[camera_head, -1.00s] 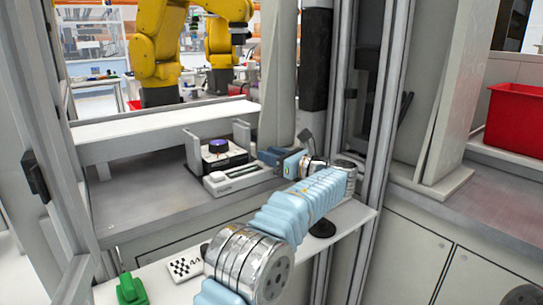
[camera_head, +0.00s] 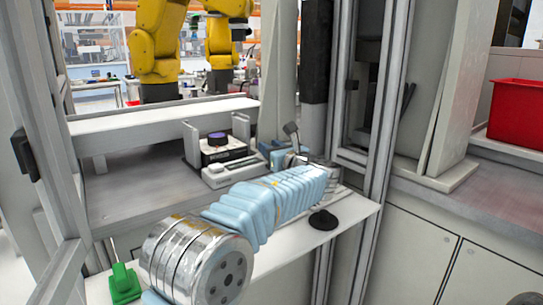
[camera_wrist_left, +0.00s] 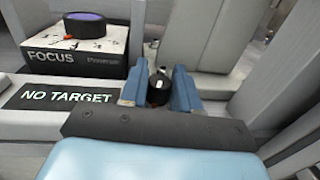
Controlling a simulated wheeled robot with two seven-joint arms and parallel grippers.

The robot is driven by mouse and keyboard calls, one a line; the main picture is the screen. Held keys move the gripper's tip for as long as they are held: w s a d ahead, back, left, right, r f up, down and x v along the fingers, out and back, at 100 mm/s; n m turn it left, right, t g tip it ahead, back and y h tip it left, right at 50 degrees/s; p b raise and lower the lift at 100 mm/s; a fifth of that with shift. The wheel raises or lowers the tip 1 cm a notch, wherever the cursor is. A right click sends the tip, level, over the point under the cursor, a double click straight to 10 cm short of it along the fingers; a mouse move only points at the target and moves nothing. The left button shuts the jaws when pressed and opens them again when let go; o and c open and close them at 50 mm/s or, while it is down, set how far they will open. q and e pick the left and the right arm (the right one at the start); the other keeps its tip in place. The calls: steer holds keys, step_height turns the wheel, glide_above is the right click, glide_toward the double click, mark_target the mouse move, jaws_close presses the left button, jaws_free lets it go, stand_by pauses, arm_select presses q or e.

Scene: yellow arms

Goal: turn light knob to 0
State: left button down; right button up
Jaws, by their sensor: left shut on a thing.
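A small dark knob (camera_wrist_left: 158,92) with a pale mark on its top sits between the two blue fingers of my left gripper (camera_wrist_left: 160,86) in the left wrist view. The fingers are shut on it. In the head view my left gripper (camera_head: 281,157) is beside the white device, partly hidden by my own wrist, and the knob cannot be made out there. The number the knob points to cannot be read. My right gripper is not in view.
Left of the gripper is a box labelled FOCUS (camera_wrist_left: 75,52) with a purple-topped dial (camera_wrist_left: 84,16). A display (camera_wrist_left: 65,97) reads NO TARGET. A grey upright post (camera_head: 380,110) stands close right of my arm. A red bin (camera_head: 516,112) is farther right.

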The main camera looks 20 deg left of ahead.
arm_select(q)
steer(key=shift+m+t+h+b, duration=0.65)
steer(key=shift+m+t+h, duration=0.25)
steer(key=shift+h, duration=0.2)
steer(key=c, duration=1)
jaws_free()
steer(key=shift+o, duration=0.2)
steer(key=b+v, duration=0.1)
steer(key=v, duration=1.3)
steer(key=shift+b, duration=0.35)
steer(key=shift+o, duration=0.3)
steer(key=shift+a, duration=0.1)
